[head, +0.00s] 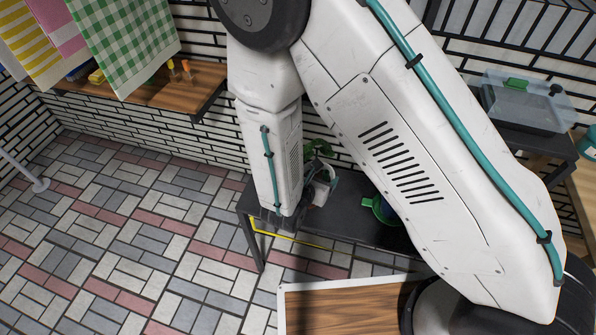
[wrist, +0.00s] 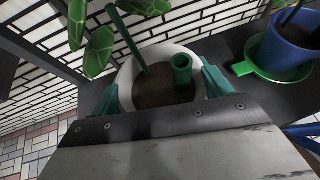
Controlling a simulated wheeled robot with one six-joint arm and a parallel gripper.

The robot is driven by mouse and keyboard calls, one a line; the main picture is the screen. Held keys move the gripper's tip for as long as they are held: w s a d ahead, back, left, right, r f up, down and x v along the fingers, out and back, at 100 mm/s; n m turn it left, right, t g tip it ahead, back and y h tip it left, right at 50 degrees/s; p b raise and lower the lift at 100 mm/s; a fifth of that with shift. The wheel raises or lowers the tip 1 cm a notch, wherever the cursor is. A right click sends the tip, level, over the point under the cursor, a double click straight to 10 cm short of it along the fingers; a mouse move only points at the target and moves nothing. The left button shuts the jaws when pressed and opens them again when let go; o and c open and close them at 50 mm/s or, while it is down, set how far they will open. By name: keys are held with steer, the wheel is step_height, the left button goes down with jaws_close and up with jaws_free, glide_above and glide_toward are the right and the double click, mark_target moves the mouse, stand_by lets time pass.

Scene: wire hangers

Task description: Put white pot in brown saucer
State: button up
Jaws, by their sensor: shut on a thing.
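The white pot (wrist: 126,84) holds dark soil, a green stem with broad leaves and a short green tube. My gripper (wrist: 160,88) has its teal fingers on opposite sides of the pot and is shut on it. In the head view the white pot (head: 320,194) shows small beside my arm, over the black bench (head: 352,232). The pot looks roughly upright; its base is hidden, so I cannot tell whether it touches the bench. I cannot make out a brown saucer in either view.
A blue pot (wrist: 291,40) with a plant stands in a green saucer (wrist: 248,68) to the right. A brick wall (wrist: 50,42) is close behind. A clear bin (head: 520,103) stands at the right. A wooden top (head: 340,308) is in front; my arm hides much of the bench.

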steer(key=shift+w+a+f, duration=1.05)
steer(key=shift+w+a, duration=0.15)
steer(key=shift+w, duration=0.1)
steer(key=shift+w+a+f, duration=1.05)
steer(key=shift+w+a, duration=0.15)
steer(key=shift+w, duration=0.05)
steer(key=shift+f, duration=0.1)
steer(key=o, duration=1.3)
steer(key=shift+c, duration=0.2)
steer(key=shift+s+r, duration=0.1)
steer(key=shift+r, duration=0.1)
steer(key=v, duration=1.1)
steer(key=shift+s+a, duration=0.3)
steer(key=shift+r, duration=0.2)
